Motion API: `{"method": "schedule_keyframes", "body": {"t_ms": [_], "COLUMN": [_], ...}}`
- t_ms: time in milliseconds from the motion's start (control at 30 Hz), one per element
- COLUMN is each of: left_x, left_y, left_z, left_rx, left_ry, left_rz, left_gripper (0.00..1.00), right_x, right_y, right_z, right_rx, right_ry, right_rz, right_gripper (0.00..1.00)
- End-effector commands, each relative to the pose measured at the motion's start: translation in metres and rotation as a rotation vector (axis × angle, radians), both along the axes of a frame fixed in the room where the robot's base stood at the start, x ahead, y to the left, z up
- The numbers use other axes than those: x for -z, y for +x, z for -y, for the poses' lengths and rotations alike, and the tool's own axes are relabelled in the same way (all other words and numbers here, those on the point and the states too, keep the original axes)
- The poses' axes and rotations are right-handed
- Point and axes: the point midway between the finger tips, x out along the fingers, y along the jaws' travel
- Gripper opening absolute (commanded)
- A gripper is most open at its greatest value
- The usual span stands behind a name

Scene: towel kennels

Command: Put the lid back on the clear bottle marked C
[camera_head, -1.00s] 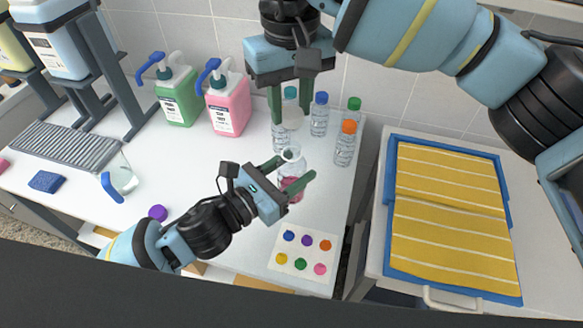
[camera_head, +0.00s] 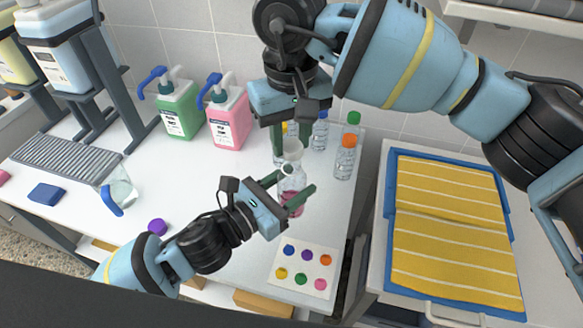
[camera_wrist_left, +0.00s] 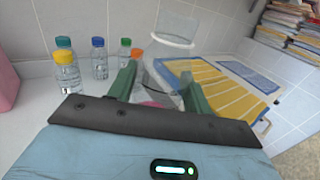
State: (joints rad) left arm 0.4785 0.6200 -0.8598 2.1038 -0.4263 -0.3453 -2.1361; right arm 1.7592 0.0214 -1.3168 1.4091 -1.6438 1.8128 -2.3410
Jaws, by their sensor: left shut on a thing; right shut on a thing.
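My left gripper (camera_head: 289,191) is shut around a clear bottle (camera_head: 293,182) with pink liquid low inside, standing upright. No mark on it is readable. My right gripper (camera_head: 292,130) points down above it, shut on a translucent whitish piece (camera_head: 292,150) at the bottle's mouth. In the left wrist view this piece has a white ring (camera_wrist_left: 172,42); I cannot tell whether it touches the bottle. A loose purple lid (camera_head: 157,227) lies on the counter left of my left gripper.
Several capped bottles, one orange-topped (camera_head: 345,158), stand behind. Green (camera_head: 178,108) and pink (camera_head: 229,118) pump bottles stand at back left. A card with coloured dots (camera_head: 303,268) lies in front. A blue tray (camera_head: 391,215) with yellow towels is at right. A clear jug (camera_head: 118,187) stands left.

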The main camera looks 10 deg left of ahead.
Motion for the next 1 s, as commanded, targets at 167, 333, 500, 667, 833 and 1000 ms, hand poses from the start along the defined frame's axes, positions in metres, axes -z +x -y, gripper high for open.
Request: {"method": "schedule_keyframes", "body": {"t_ms": [167, 333, 500, 667, 833, 1000], "left_x": [0.0, 0.0, 0.0, 0.0, 0.0, 0.0], "left_y": [0.0, 0.0, 0.0, 0.0, 0.0, 0.0], "left_z": [0.0, 0.0, 0.0, 0.0, 0.0, 0.0], "left_rx": [0.0, 0.0, 0.0, 0.0, 0.0, 0.0], "left_ry": [-0.001, -0.001, -0.001, -0.001, -0.001, -0.001], "left_rz": [0.001, 0.001, 0.001, 0.001, 0.001, 0.001], "left_gripper": [0.09, 0.09, 0.09, 0.09, 0.09, 0.09], "right_x": [0.0, 0.001, 0.007, 0.015, 0.019, 0.019], "right_y": [0.0, 0.0, 0.0, 0.0, 0.0, 0.0], "right_z": [0.0, 0.0, 0.0, 0.0, 0.0, 0.0], "right_rx": [0.0, 0.0, 0.0, 0.001, 0.0, 0.0], "right_ry": [0.0, 0.0, -0.001, -0.001, 0.0, 0.0], "right_rz": [-0.001, -0.001, -0.003, -0.003, -0.001, -0.001], "right_gripper": [0.12, 0.12, 0.12, 0.12, 0.12, 0.12]}}
